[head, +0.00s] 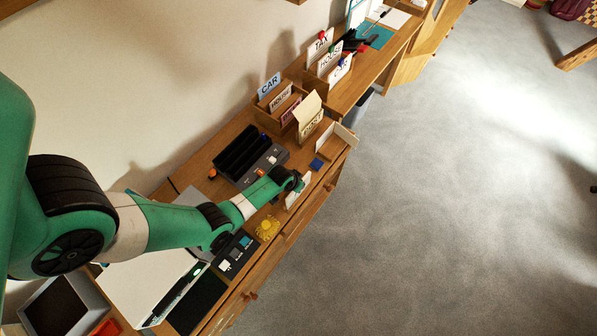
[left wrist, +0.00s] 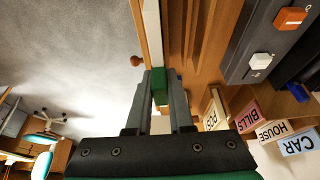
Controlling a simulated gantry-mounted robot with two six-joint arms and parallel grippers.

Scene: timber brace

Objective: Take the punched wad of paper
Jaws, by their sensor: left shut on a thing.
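A green block sits between the fingers there. Punch holes cannot be made out. A grey device with black troughs (head: 240,152) stands behind the gripper; its orange and white buttons (left wrist: 262,60) show in the left wrist view. My right gripper is not in view.
Wooden card boxes labelled CAR, HOUSE and BILLS (head: 270,103) and a POST box (head: 309,118) stand farther along the desk. A small blue square (head: 317,163) lies near a low wooden holder (head: 338,137). A yellow object (head: 267,228) lies nearer me. Open floor is right.

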